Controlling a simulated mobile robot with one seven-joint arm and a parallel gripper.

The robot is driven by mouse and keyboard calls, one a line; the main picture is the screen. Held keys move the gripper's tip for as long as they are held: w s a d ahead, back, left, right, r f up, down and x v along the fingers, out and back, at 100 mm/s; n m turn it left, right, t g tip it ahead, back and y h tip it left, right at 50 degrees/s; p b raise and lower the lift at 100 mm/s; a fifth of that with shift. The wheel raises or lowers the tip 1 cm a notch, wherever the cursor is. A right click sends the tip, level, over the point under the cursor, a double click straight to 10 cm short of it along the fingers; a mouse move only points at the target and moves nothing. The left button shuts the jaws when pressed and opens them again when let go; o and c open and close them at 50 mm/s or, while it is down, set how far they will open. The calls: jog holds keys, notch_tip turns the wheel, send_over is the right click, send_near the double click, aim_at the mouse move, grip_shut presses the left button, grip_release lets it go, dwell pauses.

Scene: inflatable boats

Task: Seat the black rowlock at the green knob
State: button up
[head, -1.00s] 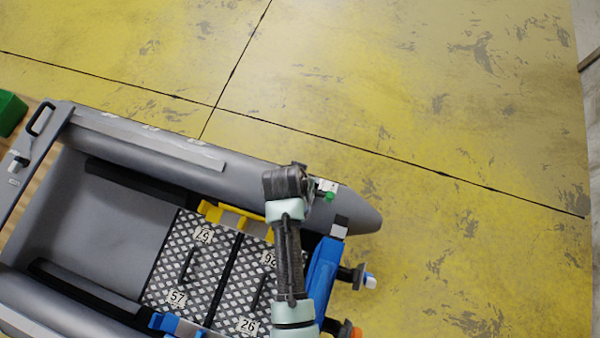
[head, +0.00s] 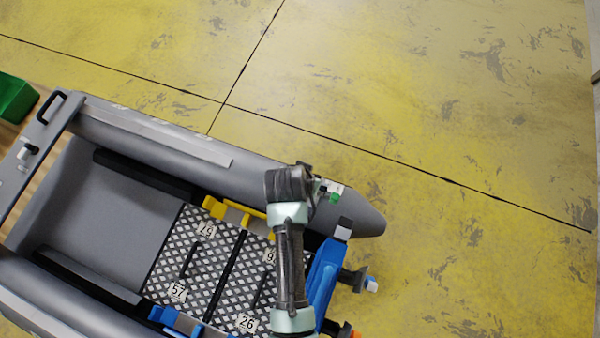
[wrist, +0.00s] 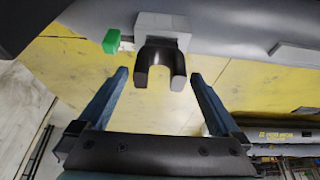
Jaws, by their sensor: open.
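The black rowlock (wrist: 153,62) is a U-shaped fork with its open side toward my gripper. In the wrist view it meets a light grey block (wrist: 163,24) on the grey boat tube; I cannot tell how deep it sits. The green knob (wrist: 111,41) is just left of that block, and also shows on the tube in the head view (head: 336,192). My gripper (wrist: 160,77) is open, with its fingertips either side of the rowlock's prongs and apart from them. In the head view my wrist hides the rowlock.
The grey inflatable boat (head: 150,133) has numbered chequered floor panels (head: 205,265), yellow brackets (head: 232,213) and a blue transom (head: 323,275). A green bin (head: 14,98) stands at far left. The yellow floor (head: 450,110) beyond the boat is clear.

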jog(key=v, duration=1)
jog(key=w+r+n+t, duration=0.1)
jog(key=w+r+t, duration=0.35)
jog(key=r, duration=0.65)
jog(key=w+r+t+y, duration=0.1)
jog(key=w+r+t, duration=0.2)
jog(key=w+r, duration=0.5)
jog(key=w+r+n+t, duration=0.1)
jog(key=w+r+t, duration=0.25)
jog(key=r, duration=0.95)
jog(key=s+r+t, duration=0.4)
jog(key=r, duration=0.6)
jog(key=s+d+r+n+t, duration=0.1)
jog(key=s+r+t, duration=0.3)
jog(key=r, duration=0.7)
jog(key=s+r+t, duration=0.4)
jog(key=s+r, duration=0.1)
jog(key=r, duration=0.5)
jog(key=shift+d+r+n, duration=0.3)
jog(key=shift+r, duration=0.05)
